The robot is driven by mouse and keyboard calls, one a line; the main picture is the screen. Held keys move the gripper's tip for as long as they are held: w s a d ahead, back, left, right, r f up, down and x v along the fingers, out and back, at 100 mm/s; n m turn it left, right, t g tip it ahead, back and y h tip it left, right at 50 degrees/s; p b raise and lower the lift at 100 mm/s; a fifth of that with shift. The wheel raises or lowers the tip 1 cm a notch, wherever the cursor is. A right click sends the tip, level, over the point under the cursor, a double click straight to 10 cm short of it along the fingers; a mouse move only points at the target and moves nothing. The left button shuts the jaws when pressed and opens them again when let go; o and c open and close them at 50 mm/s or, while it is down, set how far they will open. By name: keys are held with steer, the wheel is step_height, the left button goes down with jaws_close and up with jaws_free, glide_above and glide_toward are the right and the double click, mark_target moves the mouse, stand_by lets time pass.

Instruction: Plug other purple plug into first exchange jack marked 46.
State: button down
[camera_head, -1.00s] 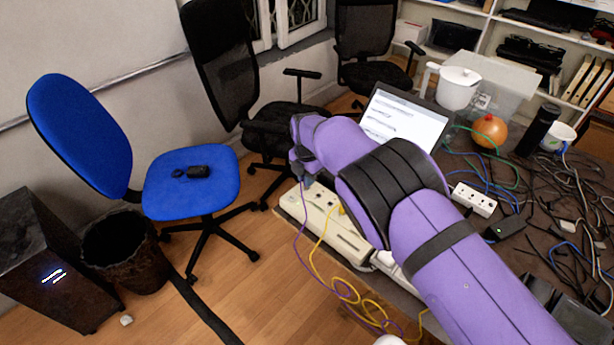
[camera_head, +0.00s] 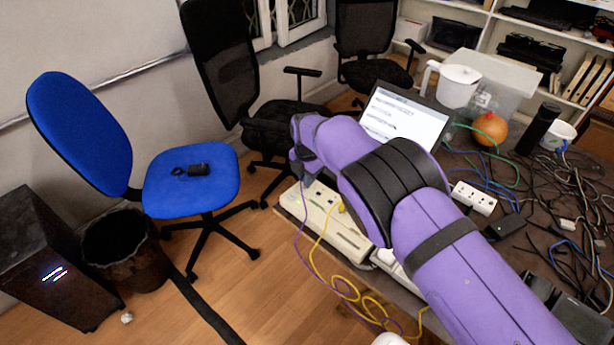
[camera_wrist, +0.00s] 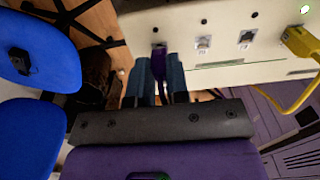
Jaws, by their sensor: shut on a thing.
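The cream exchange box (camera_head: 342,238) sits at the table's left edge. In the wrist view its face (camera_wrist: 222,72) shows a row of jacks. My gripper (camera_wrist: 159,65) is shut on the purple plug (camera_wrist: 158,67), which sits between its two fingers. The plug points at the leftmost visible jack (camera_wrist: 158,45) and is at or just in front of its opening; I cannot tell whether it is inside. A yellow plug (camera_wrist: 300,42) is in a jack at the right. Jack numbers are not readable. In the head view my arm hides most of the gripper.
A purple cable (camera_head: 301,240) and a yellow cable (camera_head: 318,262) hang off the table edge. A laptop (camera_head: 405,120), a white power strip (camera_head: 474,198) and tangled cables lie behind my arm. A blue chair (camera_head: 190,180) and a bin (camera_head: 125,250) stand left on open floor.

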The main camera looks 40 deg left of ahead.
steer(key=shift+f, duration=0.35)
steer(key=c, duration=1)
jaws_free()
steer(key=shift+c, duration=0.2)
step_height(320, 180, up, 11)
